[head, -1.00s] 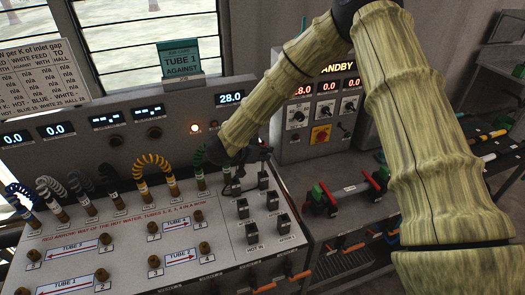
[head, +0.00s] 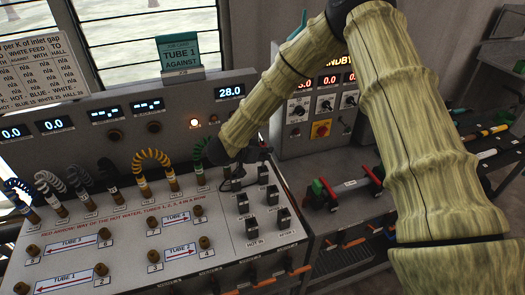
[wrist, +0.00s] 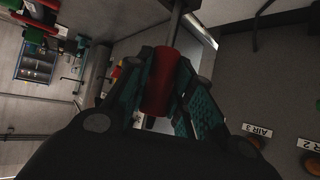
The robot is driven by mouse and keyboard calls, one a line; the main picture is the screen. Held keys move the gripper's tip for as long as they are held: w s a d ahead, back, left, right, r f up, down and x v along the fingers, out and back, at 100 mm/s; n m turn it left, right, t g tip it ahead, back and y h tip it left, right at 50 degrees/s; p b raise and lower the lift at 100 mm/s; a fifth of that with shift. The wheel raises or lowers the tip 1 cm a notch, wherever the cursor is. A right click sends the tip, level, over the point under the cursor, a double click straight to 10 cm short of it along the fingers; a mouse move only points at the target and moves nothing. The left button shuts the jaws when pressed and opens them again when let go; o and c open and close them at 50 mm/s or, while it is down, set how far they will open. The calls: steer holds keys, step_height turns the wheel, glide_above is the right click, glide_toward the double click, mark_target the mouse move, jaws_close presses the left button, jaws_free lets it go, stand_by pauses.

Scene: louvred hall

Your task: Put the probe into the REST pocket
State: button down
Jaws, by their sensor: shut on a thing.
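The probe's red handle (wrist: 161,82) is between the teal finger pads of my gripper (wrist: 169,66) in the wrist view. My gripper is shut on it, and a thin metal shaft runs from the handle toward the top of the picture. In the head view my gripper (head: 261,153) is small and dark, over the back of the bench near a column of black pockets; the probe is hard to make out there. Black pockets (head: 252,225) stand on the bench's right side, with labels such as HOT IN. I cannot read a REST label, so which pocket it is cannot be told.
Coiled hoses (head: 153,157) line the back of the bench top (head: 120,229). Brass ports stand in front of them. A control box (head: 320,100) is behind my arm. A lower bench with red and green fittings (head: 322,195) is at right.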

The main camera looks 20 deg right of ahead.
steer(key=shift+f+b, duration=0.45)
steer(key=shift+f, duration=0.95)
steer(key=c, duration=1.2)
jaws_free()
steer(key=shift+o, duration=0.2)
steer(key=shift+r, duration=0.1)
step_height(320, 180, up, 6)
steer(key=s+a+p, duration=0.2)
steer(key=p, duration=0.2)
steer(key=shift+a+p, duration=0.4)
steer(key=shift+r, duration=0.1)
steer(key=v, duration=1.1)
steer(key=shift+s+a+r, duration=0.2)
steer(key=shift+a+r, duration=0.05)
